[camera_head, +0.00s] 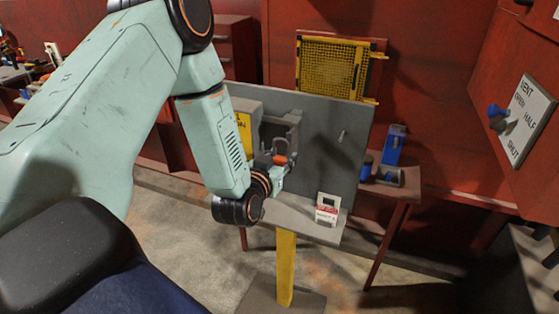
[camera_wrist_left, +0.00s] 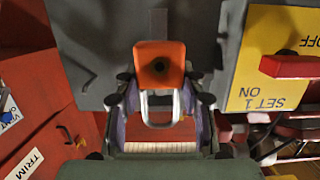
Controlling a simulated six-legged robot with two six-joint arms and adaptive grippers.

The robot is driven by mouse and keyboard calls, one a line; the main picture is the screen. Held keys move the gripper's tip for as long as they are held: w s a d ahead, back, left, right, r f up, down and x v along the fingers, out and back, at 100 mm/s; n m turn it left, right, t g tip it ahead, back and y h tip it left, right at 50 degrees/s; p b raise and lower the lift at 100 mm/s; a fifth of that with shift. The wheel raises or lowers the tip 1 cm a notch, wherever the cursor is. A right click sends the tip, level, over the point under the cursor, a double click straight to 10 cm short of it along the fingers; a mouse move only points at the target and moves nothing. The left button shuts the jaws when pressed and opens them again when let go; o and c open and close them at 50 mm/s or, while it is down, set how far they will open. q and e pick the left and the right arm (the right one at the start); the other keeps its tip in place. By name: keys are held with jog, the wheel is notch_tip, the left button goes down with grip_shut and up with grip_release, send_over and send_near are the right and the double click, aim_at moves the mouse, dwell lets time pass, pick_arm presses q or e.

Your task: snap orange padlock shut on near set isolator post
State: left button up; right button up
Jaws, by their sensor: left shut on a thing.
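The orange padlock (camera_wrist_left: 159,65) is between the fingertips of my left gripper (camera_wrist_left: 161,98) in the left wrist view. Its silver shackle (camera_wrist_left: 161,123) lies between the fingers. In the head view the padlock (camera_head: 281,160) is a small orange spot at my left gripper (camera_head: 284,169), in front of the grey board. The isolator box (camera_head: 243,114) with a yellow label is just left of it. The wrist view shows this label (camera_wrist_left: 272,97), reading SET 1, ON and OFF, with a red handle (camera_wrist_left: 290,66). I cannot tell whether the shackle is around a post. My right gripper is not in view.
The grey board (camera_head: 345,158) has a small peg and a shelf (camera_head: 290,222) on a yellow post (camera_head: 286,268). A white and red device (camera_head: 327,209) stands on the shelf. A side table (camera_head: 400,184) with blue items is at right. My left arm covers much of the left.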

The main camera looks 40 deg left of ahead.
aim_at(289, 140)
pick_arm(q)
jog(key=shift+r+b+x, duration=0.2)
jog(key=shift+b+x, duration=0.15)
jog(key=shift+x, duration=0.8)
jog(key=shift+r+b+x, duration=0.25)
jog(key=shift+b+x, duration=0.05)
jog(key=shift+x, duration=0.9)
jog(key=shift+r+b+x, duration=0.2)
jog(key=shift+b+x, duration=0.15)
jog(key=shift+x, duration=0.8)
jog(key=shift+w+f, duration=0.2)
jog(key=shift+w, duration=0.15)
jog(key=shift+r+p, duration=0.95)
jog(key=shift+r, duration=0.4)
jog(key=shift+f, duration=0.2)
jog(key=shift+f+b, duration=0.35)
jog(key=shift+b, duration=0.15)
jog(key=o, duration=1.3)
jog(key=shift+s, duration=0.1)
